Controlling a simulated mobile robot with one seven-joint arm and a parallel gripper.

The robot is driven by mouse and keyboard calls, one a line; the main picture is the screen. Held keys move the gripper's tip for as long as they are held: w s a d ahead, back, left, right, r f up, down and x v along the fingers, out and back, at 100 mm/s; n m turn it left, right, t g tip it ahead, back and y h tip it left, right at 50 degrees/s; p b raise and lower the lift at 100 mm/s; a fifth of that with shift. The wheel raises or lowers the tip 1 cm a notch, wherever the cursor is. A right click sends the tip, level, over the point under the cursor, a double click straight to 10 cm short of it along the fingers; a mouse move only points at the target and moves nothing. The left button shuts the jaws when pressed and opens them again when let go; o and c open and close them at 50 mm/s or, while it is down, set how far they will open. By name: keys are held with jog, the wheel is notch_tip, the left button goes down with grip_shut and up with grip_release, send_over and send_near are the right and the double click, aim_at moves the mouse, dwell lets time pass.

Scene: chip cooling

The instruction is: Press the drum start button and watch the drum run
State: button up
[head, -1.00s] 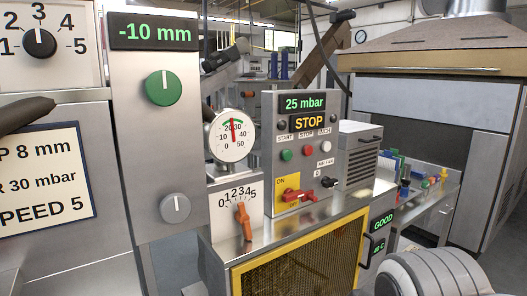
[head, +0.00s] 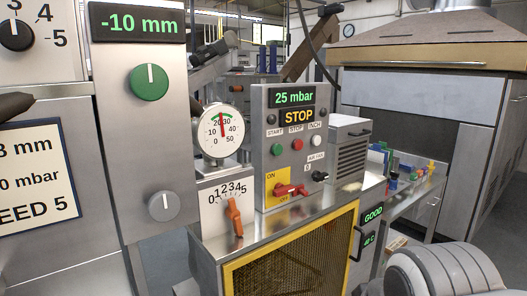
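The drum control panel (head: 262,166) is a grey upright box right of the picture's middle. Its displays read "25 mbar" and "STOP" (head: 299,116). Below them are a green START button (head: 277,150), a red STOP button (head: 297,144) and a white INCH button (head: 316,140). A red switch handle (head: 290,190) sits on a yellow ON/OFF plate (head: 271,184). The drum itself cannot be made out; a yellow-framed mesh guard (head: 290,262) stands below the panel. My gripper is not in view.
A round gauge (head: 221,131) and an orange lever (head: 234,217) on a 0–5 scale stand left of the panel. A grey column with a green knob (head: 149,82) is further left. A bench (head: 412,193) with small coloured items is at right, and a large hooded machine (head: 425,100) behind.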

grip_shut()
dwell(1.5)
